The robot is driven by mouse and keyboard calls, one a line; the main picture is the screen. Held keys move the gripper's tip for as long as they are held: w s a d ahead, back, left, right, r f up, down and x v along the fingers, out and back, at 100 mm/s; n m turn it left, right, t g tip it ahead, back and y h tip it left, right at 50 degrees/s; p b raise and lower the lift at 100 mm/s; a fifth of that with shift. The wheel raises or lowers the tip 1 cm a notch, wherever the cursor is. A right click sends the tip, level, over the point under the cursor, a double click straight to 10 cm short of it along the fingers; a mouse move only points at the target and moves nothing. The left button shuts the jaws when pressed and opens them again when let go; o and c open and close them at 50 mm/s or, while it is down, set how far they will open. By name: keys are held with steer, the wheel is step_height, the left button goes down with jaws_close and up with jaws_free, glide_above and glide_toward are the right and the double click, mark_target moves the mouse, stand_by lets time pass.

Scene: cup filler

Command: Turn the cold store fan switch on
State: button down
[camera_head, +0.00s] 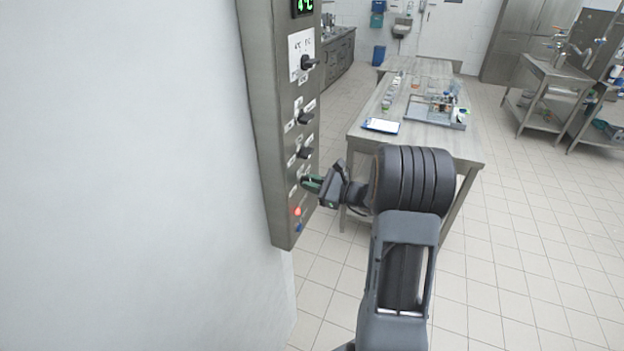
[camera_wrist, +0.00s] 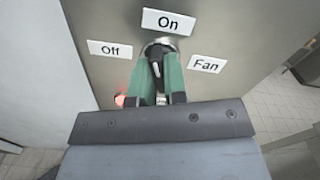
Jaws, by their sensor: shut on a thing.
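The grey control panel (camera_head: 265,100) is on the wall at the left in the head view. In the wrist view the fan switch (camera_wrist: 158,46) has a round metal base, with an "Off" label (camera_wrist: 110,50) at its left, an "On" label (camera_wrist: 167,22) above it and a "Fan" label (camera_wrist: 207,64) at its right. My gripper (camera_head: 312,184) is at the panel's lower part, and its green fingers (camera_wrist: 158,78) are shut on the switch's knob. The fingers hide most of the knob, so I cannot tell exactly where it points.
Black knobs (camera_head: 305,153) (camera_head: 305,118) (camera_head: 308,63) sit above on the panel. A red light (camera_head: 297,211) and a blue button (camera_head: 298,227) are below. A steel table (camera_head: 360,140) with a clipboard (camera_head: 381,126) stands behind my arm.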

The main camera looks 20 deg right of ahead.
steer(key=shift+m+p, duration=1.2)
steer(key=shift+m, duration=0.9)
steer(key=c, duration=1.2)
jaws_free()
steer(key=shift+o, duration=0.2)
steer(key=b+v, duration=0.3)
steer(key=v, duration=1.1)
